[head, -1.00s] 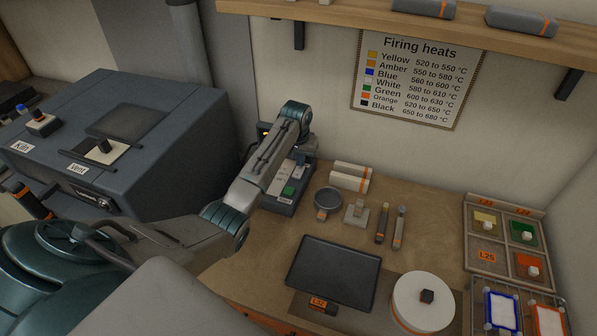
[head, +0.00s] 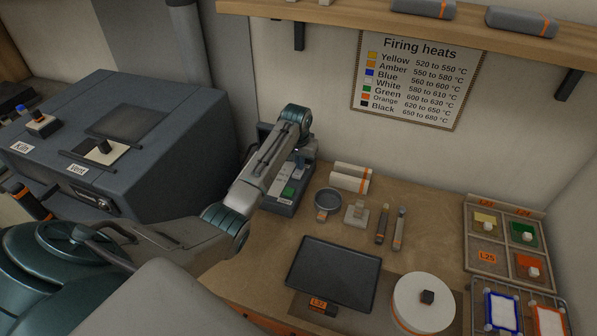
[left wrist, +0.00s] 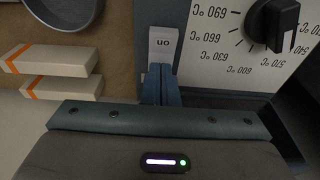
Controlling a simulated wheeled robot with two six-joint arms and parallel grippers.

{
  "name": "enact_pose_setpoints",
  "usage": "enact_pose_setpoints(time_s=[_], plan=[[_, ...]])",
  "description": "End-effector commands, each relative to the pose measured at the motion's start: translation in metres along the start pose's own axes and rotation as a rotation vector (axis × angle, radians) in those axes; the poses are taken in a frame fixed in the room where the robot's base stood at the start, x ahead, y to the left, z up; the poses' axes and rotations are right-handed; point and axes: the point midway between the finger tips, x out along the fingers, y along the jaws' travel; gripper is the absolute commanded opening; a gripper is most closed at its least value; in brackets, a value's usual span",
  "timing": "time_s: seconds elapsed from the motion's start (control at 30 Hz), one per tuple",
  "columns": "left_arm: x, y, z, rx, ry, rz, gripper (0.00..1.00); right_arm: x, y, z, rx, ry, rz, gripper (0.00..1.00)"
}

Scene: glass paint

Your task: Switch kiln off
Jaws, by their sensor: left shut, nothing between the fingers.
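The grey control box (head: 281,208) stands at the back left of the worktop, with a green patch on its pale front. My left arm reaches over it and hides part of it. My left gripper (head: 299,158) points down at the box. In the left wrist view the shut, empty fingertips (left wrist: 161,68) are at the near end of a white rocker switch (left wrist: 164,44) marked "on", seen upside down; I cannot tell whether they touch. A black dial (left wrist: 273,22) with a temperature scale is beside it. The kiln (head: 165,140) stands left. My right gripper is out of view.
Two pale boxes (head: 350,178), a round dish (head: 327,201) and small tools lie right of the control box. A dark tray (head: 333,270) and a white disc (head: 423,302) are nearer. A shelf (head: 420,25) runs above.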

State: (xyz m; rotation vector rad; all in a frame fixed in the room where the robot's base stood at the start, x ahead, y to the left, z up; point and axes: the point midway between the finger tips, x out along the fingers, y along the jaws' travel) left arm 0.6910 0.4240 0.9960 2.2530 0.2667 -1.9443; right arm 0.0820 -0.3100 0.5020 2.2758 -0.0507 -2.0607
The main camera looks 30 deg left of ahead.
Motion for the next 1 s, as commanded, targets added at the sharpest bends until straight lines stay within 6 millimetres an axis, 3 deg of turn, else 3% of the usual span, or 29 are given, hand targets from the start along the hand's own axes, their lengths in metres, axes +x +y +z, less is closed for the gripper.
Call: enact_pose_setpoints(time_s=[0.2,0.7,1.0], plan=[[-0.022,0.000,-0.004,0.000,0.003,0.000,0.00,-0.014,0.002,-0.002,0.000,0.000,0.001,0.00],[-0.059,0.000,-0.010,0.000,0.004,0.000,0.00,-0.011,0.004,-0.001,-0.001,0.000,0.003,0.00],[-0.065,0.000,-0.010,0.000,0.002,0.000,0.00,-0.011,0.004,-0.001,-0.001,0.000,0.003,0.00]])
